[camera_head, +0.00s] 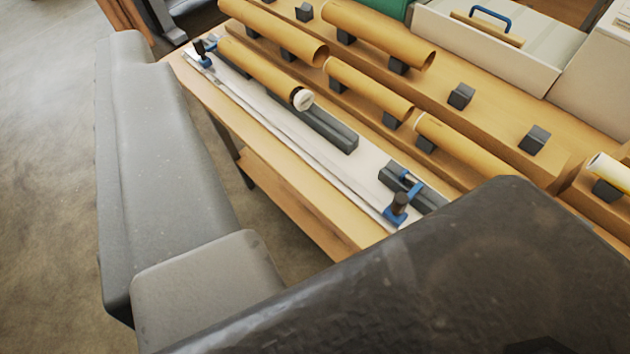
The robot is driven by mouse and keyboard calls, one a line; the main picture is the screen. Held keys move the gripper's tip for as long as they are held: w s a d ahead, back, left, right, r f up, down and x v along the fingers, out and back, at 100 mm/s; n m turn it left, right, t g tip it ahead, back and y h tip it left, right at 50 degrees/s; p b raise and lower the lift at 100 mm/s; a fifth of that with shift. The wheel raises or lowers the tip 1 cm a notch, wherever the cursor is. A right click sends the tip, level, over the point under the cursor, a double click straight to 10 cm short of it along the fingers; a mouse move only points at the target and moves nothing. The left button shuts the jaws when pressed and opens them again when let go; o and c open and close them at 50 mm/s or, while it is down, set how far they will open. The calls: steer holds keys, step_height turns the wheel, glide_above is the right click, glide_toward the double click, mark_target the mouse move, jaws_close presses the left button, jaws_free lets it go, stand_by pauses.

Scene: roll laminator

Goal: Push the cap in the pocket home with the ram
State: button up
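A white cap (303,99) shows at the near end of a brown cardboard tube (262,69), which lies along the white-topped fixture on the wooden bench. How deep the cap sits cannot be told. A long dark block (328,131) extends from below the cap towards the lower right. Beyond a gap, a dark block with a blue handle (412,187), which looks like the ram, stands in line with the tube and apart from the cap. Large grey and dark parts of my own arm fill the left and bottom right. No gripper fingertips can be made out.
Dark clamps with blue parts stand at the fixture's far end (203,51) and near end (398,209). Several brown tubes rest on dark supports on the stepped wooden rack (490,118) behind. A pale box with a blue handle (490,17) stands at the back. Floor (50,200) is open at left.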

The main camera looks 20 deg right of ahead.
mark_target(399, 205)
steer(key=w+d+f+m+h+b, duration=0.15)
steer(key=w+f, duration=0.25)
steer(key=f, duration=0.4)
steer(key=w+f+m+h, duration=0.25)
steer(key=w+f, duration=0.25)
steer(key=f, duration=0.3)
steer(key=w+f+m+h+b, duration=0.15)
steer(key=w+f, duration=0.25)
steer(key=f, duration=0.4)
steer(key=s+d+f+m+g+h+b, duration=0.1)
steer(key=s+d+f+m+g+h, duration=0.15)
steer(key=s+d+f+h, duration=0.6)
steer(key=s+d+f+m+g+h+b, duration=0.1)
steer(key=d+f+m+g+h, duration=0.25)
steer(key=f, duration=0.95)
steer(key=shift+n+y, duration=0.45)
steer(key=shift+n, duration=0.1)
steer(key=x, duration=1.4)
steer(key=shift+w+d+r+b, duration=0.1)
steer(key=shift+d+r+b, duration=0.05)
steer(key=shift+d+b, duration=0.15)
